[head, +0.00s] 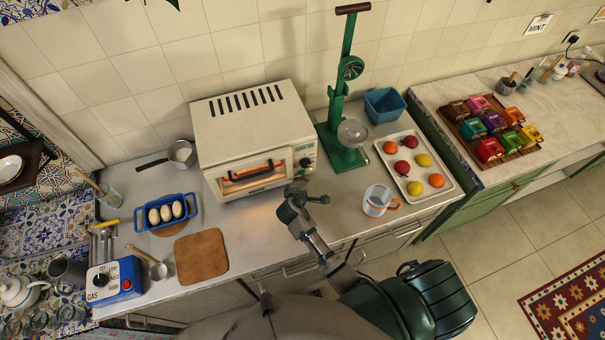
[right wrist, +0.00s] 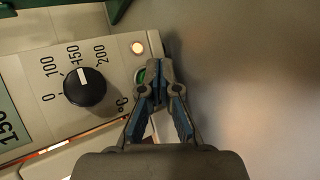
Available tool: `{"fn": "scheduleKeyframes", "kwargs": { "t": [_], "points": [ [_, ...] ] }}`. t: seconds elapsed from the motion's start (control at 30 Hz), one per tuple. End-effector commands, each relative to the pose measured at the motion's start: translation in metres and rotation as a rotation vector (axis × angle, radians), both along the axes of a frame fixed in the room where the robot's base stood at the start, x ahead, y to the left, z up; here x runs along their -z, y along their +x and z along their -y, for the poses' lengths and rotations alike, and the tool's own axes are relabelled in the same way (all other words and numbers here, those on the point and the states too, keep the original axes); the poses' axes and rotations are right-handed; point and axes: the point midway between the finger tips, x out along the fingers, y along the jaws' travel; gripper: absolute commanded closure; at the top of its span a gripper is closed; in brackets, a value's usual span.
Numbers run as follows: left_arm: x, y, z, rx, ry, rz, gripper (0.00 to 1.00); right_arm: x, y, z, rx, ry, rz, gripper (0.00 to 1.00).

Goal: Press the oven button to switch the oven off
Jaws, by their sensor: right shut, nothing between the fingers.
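The white oven (head: 235,125) stands against the wall on the counter, with an orange glow behind its window. Its control panel is at the front right edge. In the right wrist view the panel shows a black temperature dial (right wrist: 85,87), a lit round lamp (right wrist: 137,48) and a green button (right wrist: 140,76). My right gripper (head: 300,190) is at the panel's lower right in the head view. In the right wrist view my right gripper (right wrist: 160,72) is shut and empty, its tips beside the green button and partly covering it. I cannot tell whether they touch. My left gripper is not in view.
A green press (head: 344,110) and a tray of fruit (head: 445,190) stand right of the oven. A clear cup (head: 376,200) is near the front edge. A blue dish of eggs (head: 140,218) and a wooden board (head: 201,256) lie left of my arm.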

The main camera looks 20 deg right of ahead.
Motion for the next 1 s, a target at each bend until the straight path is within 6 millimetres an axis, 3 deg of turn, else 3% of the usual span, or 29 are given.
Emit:
{"fn": "scheduleKeyframes", "kwargs": {
  "t": [1.0],
  "points": [
    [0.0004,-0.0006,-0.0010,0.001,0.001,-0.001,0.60,0.0003,0.0089,0.0004,0.000,0.000,0.000,1.00]
  ]
}}
